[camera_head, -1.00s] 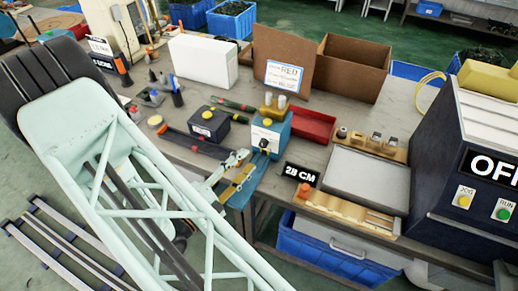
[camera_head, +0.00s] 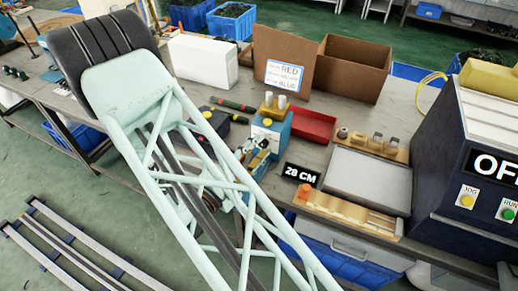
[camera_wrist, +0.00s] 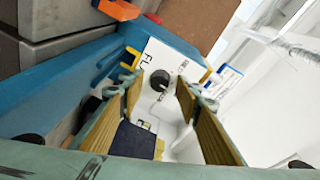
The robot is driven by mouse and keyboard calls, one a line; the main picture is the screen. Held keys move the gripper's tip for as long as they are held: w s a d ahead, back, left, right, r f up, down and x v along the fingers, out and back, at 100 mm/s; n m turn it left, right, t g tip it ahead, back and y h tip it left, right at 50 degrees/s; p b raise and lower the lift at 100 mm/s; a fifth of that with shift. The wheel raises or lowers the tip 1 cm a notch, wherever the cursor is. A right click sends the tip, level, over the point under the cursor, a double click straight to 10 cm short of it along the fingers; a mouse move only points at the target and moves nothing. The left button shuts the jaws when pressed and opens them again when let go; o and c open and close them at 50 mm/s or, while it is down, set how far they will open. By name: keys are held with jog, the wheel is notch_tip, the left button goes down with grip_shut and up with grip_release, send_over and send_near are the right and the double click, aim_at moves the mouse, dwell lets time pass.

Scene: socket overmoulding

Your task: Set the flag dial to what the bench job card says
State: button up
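The flag dial is a dark round knob (camera_wrist: 160,80) on a white plate lettered "FLA…" on a blue box (camera_head: 283,131). In the wrist view my gripper (camera_wrist: 161,91) is open, its two tan-padded fingers on either side of the knob. I see no clear contact with the knob. In the head view my gripper (camera_head: 258,148) is at the front of the box, and my arm and fingers hide the knob. A white job card (camera_head: 284,75) on a brown board shows "RED" above and "BLUE" below; its smaller words are unreadable. The dial's setting cannot be read.
A red tray (camera_head: 314,125) is right of the box. A "28 CM" sign (camera_head: 301,174) stands near the bench front, beside a wooden fixture (camera_head: 345,210) and a grey plate (camera_head: 368,180). A dark machine (camera_head: 450,160) marked "OF…" fills the right.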

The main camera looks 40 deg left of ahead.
jog(key=shift+w, duration=0.1)
jog(key=shift+c, duration=0.7)
jog(key=c, duration=0.7)
jog(key=shift+r+m+p, duration=0.1)
jog(key=shift+m+p, duration=0.25)
jog(key=shift+m, duration=0.15)
jog(key=shift+r+m+g+p, duration=0.1)
jog(key=shift+m+g+p, duration=0.25)
jog(key=shift+m, duration=0.35)
jog(key=m+p, duration=0.1)
jog(key=m, duration=0.1)
jog(key=shift+m+g+y, duration=0.25)
jog(key=shift+m+y, duration=0.05)
jog(key=shift+m, duration=0.1)
jog(key=m+y, duration=0.1)
jog(key=m, duration=0.4)
jog(key=shift+d+g+b, duration=0.1)
jog(key=shift+g+b, duration=0.25)
jog(key=shift+g, duration=0.05)
jog(key=shift+m, duration=0.3)
